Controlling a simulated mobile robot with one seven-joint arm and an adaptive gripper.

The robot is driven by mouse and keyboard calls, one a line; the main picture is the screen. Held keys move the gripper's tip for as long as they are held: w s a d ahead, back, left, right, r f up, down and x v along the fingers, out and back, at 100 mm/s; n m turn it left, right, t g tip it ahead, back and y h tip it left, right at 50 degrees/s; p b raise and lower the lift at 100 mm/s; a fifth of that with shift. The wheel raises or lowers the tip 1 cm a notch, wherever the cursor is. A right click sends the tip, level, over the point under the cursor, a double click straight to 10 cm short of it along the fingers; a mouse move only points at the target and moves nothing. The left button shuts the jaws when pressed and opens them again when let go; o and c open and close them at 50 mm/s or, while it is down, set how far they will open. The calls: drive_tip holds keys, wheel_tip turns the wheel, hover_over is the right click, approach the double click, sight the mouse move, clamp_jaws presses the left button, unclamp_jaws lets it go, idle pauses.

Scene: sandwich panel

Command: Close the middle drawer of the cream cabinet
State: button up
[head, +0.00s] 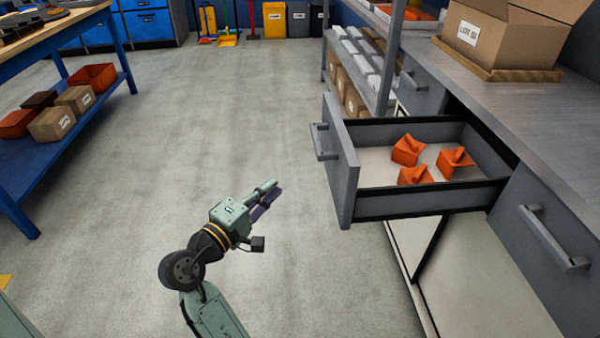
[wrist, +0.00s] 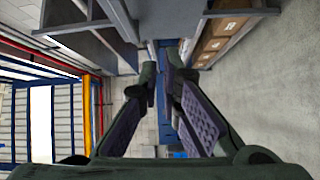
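The middle drawer (head: 343,165) of the row under the worktop is pulled well out in the head view. Its front is grey, not cream, and has a bar handle (head: 322,141) on its outer face. Three orange pieces lie inside, one of them here (head: 407,150). My gripper (head: 268,198) is left of the drawer front and apart from it, over open floor. It is empty. In the wrist view, a gap shows between the two fingers (wrist: 162,75). A grey drawer-like shape (wrist: 85,22) fills that view's upper left.
A closed drawer (head: 550,245) is at the right; another (head: 422,92) is beyond the open one. An open carton (head: 510,35) stands on the worktop (head: 480,95). A shelf rack (head: 388,75) is behind the drawer. A blue bench (head: 75,120) is at the left; floor between is clear.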

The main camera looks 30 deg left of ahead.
drive_tip(key=shift+s+d+f+h, duration=0.3)
drive_tip(key=shift+d+h, duration=0.1)
drive_tip(key=shift+d, duration=0.1)
drive_tip(key=shift+s+d+f+h, duration=0.15)
drive_tip(key=shift+d+f+h, duration=0.15)
drive_tip(key=shift+d+h, duration=0.15)
clamp_jaws()
drive_tip(key=shift+w+d+p, duration=0.45)
drive_tip(key=shift+w+d, duration=0.4)
drive_tip(key=shift+w, duration=1.15)
drive_tip(key=shift+w+d+p, duration=0.5)
drive_tip(key=shift+w+d, duration=0.3)
drive_tip(key=shift+w, duration=1.15)
drive_tip(key=shift+w+d+p, duration=0.45)
drive_tip(key=shift+w+d, duration=0.4)
drive_tip(key=shift+w, duration=1.15)
drive_tip(key=shift+w, duration=0.15)
